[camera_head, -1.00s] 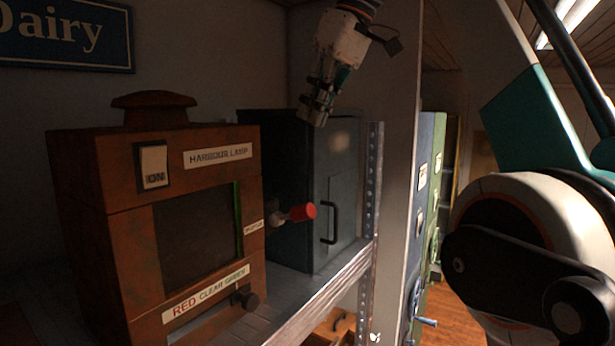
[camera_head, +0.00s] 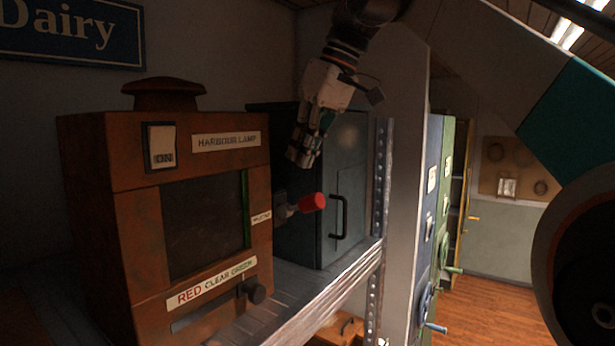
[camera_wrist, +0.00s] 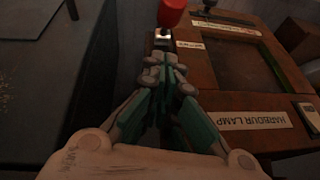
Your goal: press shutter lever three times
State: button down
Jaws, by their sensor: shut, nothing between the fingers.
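The harbour lamp (camera_head: 130,190) is a rust-brown box on the shelf at left, with a dark window, labels and an ON switch (camera_head: 160,146). The shutter lever (camera_head: 313,202) sticks out from its right side with a red knob. In the wrist view the red knob (camera_wrist: 172,12) shows at the top, ahead of my fingertips, and the lamp box (camera_wrist: 240,85) lies to the right. My gripper (camera_head: 300,158) is shut and empty. It points down above the lever, apart from the knob in the head view.
A dark grey metal cabinet (camera_head: 345,180) with a black handle stands right behind the lever. A dark knob (camera_head: 254,291) sits low on the lamp's front. The shelf edge (camera_head: 335,293) and a perforated upright (camera_head: 381,190) border the right. Blue and green cabinets stand beyond.

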aim_at(300, 205)
jog(key=f, duration=0.1)
jog(key=s+f, duration=0.1)
jog(key=f, duration=0.1)
jog(key=shift+s+d, duration=0.15)
jog(key=shift+d, duration=0.25)
jog(key=shift+f, duration=0.4)
jog(key=shift+s, duration=0.1)
